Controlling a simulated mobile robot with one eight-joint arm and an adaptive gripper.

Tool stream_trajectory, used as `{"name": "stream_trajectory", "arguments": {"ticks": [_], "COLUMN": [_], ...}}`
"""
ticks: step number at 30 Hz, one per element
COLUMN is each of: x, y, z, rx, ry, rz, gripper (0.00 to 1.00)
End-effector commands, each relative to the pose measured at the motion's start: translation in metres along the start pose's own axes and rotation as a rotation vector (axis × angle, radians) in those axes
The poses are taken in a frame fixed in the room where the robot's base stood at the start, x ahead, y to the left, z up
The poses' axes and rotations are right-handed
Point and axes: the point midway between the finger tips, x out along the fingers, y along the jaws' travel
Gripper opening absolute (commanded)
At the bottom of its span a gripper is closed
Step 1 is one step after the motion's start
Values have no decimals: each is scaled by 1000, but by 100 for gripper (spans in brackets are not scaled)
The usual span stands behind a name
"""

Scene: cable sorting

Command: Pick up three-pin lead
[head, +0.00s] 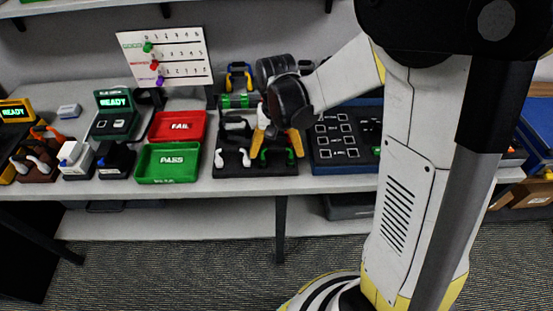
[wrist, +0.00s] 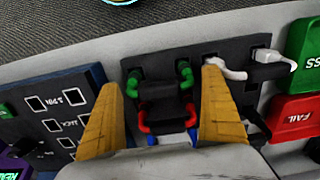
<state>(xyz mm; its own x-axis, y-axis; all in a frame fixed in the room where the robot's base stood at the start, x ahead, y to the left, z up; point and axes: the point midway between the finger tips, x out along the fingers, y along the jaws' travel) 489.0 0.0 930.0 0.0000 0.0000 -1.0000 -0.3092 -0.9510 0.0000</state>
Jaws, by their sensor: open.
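A black tray (head: 228,171) on the bench holds several short leads with coloured ends. I cannot tell by sight which is the three-pin lead. My gripper (head: 279,143) is over the right part of this tray. In the wrist view, my gripper (wrist: 162,78) is open, with its orange fingers on either side of a green lead (wrist: 184,75) and a red lead (wrist: 190,115) with dark bodies between them. No grip on either shows. A white lead (wrist: 228,70) lies just beyond the finger on the right. My arm hides part of the tray in the head view.
A blue panel (head: 322,162) with marked sockets stands right of the tray. A green PASS tray (head: 168,178) and a red FAIL tray (head: 199,128) lie to its left.

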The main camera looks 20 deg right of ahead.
Motion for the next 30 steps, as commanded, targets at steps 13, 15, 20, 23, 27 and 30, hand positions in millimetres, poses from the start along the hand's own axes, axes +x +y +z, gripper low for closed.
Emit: {"name": "stream_trajectory", "arguments": {"ticks": [13,15,20,23,27,30], "x": [33,33,33,33,32,28], "y": [0,0,0,0,0,0], "z": [-1,-1,-1,-1,-1,-1], "rx": [-1,-1,-1,-1,-1,-1], "ry": [1,1,1,1,1,1], "rz": [-1,-1,-1,-1,-1,-1], "gripper": [88,66,52,52,52,52]}}
